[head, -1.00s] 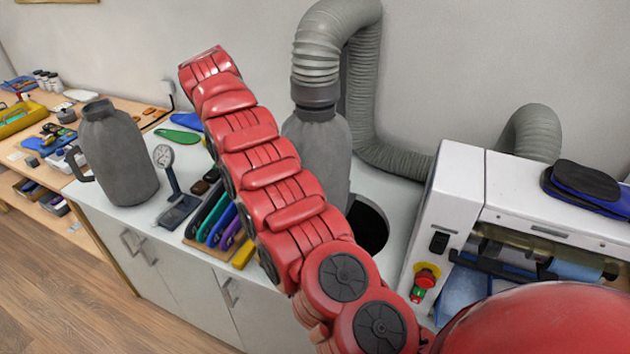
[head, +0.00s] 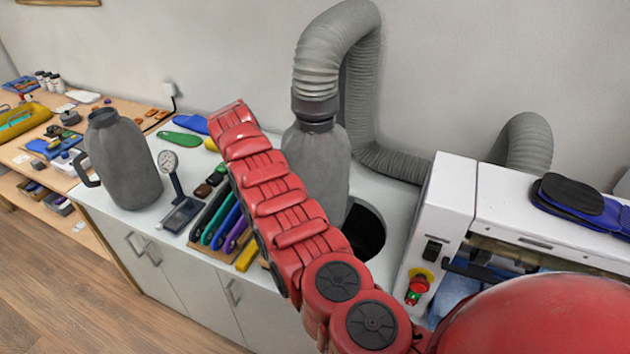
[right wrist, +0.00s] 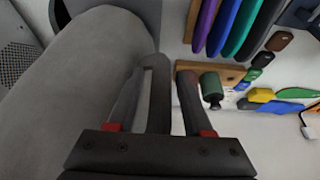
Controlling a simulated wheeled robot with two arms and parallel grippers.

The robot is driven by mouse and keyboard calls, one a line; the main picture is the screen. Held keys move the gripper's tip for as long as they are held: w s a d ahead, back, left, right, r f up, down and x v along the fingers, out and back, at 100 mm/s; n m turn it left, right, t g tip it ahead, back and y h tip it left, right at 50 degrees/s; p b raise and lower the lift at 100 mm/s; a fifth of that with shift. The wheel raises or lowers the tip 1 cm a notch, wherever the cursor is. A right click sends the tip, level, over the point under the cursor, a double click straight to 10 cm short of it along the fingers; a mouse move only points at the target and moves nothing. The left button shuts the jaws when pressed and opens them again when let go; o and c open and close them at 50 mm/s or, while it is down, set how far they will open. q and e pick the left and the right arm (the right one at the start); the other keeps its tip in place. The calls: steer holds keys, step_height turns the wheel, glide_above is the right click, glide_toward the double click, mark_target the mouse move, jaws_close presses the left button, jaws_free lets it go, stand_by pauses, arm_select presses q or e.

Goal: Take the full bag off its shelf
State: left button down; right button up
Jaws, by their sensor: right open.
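A grey bag (head: 318,165) hangs under the grey hose, beside a dark round opening in the white counter. My red right arm crosses in front of its lower part and hides some of it. A large grey rounded surface (right wrist: 75,80), which looks like this bag, fills the left of the right wrist view. My right gripper (right wrist: 172,75) is open there, close beside that surface, with one finger overlapping its edge. I cannot tell whether they touch. In the head view this gripper is hidden by the arm. My left gripper is not in view.
A grey jug with a handle (head: 125,165) and a dial gauge (head: 170,165) stand on the counter's left. A rack of coloured insoles (head: 222,222) sits close to my arm. A white machine (head: 440,200) stands at right. The grey hose (head: 322,60) arches above.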

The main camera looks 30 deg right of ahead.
jaws_close()
stand_by(1.4)
